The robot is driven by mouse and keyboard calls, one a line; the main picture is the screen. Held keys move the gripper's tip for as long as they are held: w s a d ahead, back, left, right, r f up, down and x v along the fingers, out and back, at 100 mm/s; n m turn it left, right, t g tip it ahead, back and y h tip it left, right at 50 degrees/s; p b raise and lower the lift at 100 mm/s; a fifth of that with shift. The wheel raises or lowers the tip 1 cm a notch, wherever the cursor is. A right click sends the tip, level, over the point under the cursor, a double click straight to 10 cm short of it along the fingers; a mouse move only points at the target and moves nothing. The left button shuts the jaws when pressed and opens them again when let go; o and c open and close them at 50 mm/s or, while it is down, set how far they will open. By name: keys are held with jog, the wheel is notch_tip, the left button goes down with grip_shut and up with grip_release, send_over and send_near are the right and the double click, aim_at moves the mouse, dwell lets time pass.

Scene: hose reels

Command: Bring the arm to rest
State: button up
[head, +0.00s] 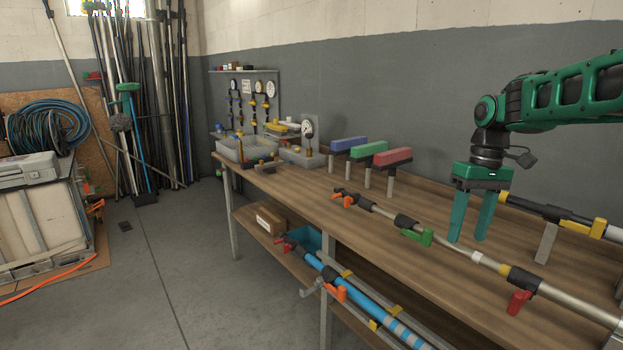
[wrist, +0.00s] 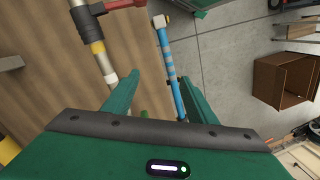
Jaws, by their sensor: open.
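My gripper (head: 471,216) is green, with two flat fingers that stand apart and hold nothing. In the head view it points down above the right part of the wooden workbench (head: 385,236), beside a long grey pole (head: 455,250) with a green clamp (head: 418,236) and a red clamp (head: 519,301). My arm reaches in from the upper right. In the wrist view both fingers of my gripper (wrist: 162,98) show, with bench top and floor between and beyond them. The pole also shows in the wrist view (wrist: 103,62).
Blue, green and red blocks on posts (head: 370,152) stand along the bench back. Grey bins (head: 246,147) and gauges are at the far end. Another pole (head: 570,220) lies right of my gripper. A blue pole (head: 370,307) lies below the bench top.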

jog(key=s+d+f+m, duration=0.2)
jog(key=s+f+m, duration=0.1)
jog(key=s, duration=0.7)
jog(key=s+d+f+m+t, duration=0.1)
jog(key=s+d+f+m, duration=0.1)
jog(key=s, duration=0.9)
jog(key=s+d+f+m+h, duration=0.1)
jog(key=s+f+m, duration=0.3)
jog(key=s, duration=0.6)
jog(key=shift+s+d, duration=0.3)
jog(key=shift+d, duration=0.15)
jog(key=shift+w+f, duration=0.2)
jog(key=shift+w, duration=0.45)
